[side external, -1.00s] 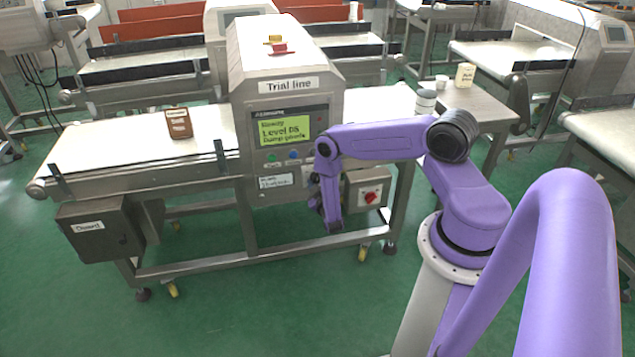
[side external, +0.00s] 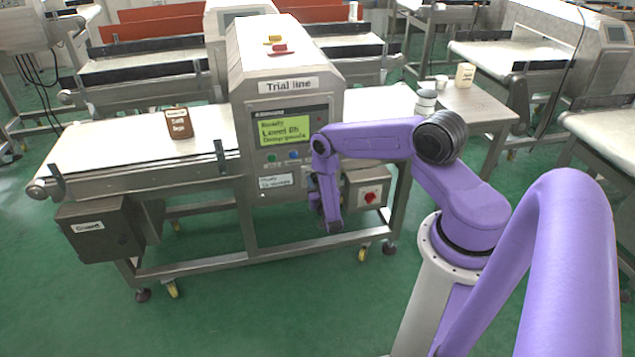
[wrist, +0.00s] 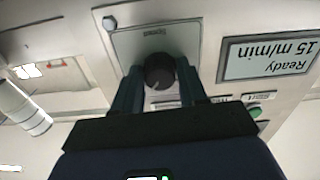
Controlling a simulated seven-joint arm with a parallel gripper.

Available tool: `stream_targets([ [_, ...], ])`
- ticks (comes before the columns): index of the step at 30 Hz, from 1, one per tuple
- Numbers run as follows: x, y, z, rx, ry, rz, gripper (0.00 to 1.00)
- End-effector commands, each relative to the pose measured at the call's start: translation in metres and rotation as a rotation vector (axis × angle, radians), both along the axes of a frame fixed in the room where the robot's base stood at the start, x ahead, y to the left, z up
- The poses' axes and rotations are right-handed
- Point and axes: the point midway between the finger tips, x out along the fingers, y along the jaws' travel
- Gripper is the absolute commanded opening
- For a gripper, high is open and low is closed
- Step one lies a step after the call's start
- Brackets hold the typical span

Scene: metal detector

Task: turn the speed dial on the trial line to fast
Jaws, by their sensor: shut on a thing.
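The speed dial (wrist: 159,71) is a dark round knob on a grey plate of the machine labelled Trial line (side external: 289,85). In the wrist view my gripper (wrist: 160,78) has one finger on each side of the dial and is shut on it. The dial's pointer and scale marks cannot be made out. A small display (wrist: 268,57) beside it shows upside down and reads "Ready 15 m/min". In the side view my wrist and arm hide the dial and the fingertips.
The machine's green screen (side external: 284,130) is above the dial area. A box with a red switch (side external: 369,197) is close to the right of my wrist. A green button (wrist: 255,112) lies near the fingers. A brown packet (side external: 179,123) stands on the belt (side external: 110,143).

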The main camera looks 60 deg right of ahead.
Motion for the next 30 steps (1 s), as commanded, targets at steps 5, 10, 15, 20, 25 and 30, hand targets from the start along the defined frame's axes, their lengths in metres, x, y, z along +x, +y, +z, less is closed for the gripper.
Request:
stream_targets([
  [5,-0.0006,0.0006,-0.0004,0.035,-0.033,0.001,0.12],
  [10,-0.0005,0.0008,-0.0005,0.049,-0.047,0.002,0.12],
  [15,-0.0005,0.0009,-0.0005,0.05,-0.049,0.002,0.12],
  [20,-0.0005,0.0009,-0.0006,0.051,-0.048,0.002,0.12],
  [25,-0.0004,0.0008,-0.0005,0.05,-0.047,0.002,0.68],
  [30,-0.0002,0.0004,-0.0003,0.05,-0.048,0.001,0.68],
])
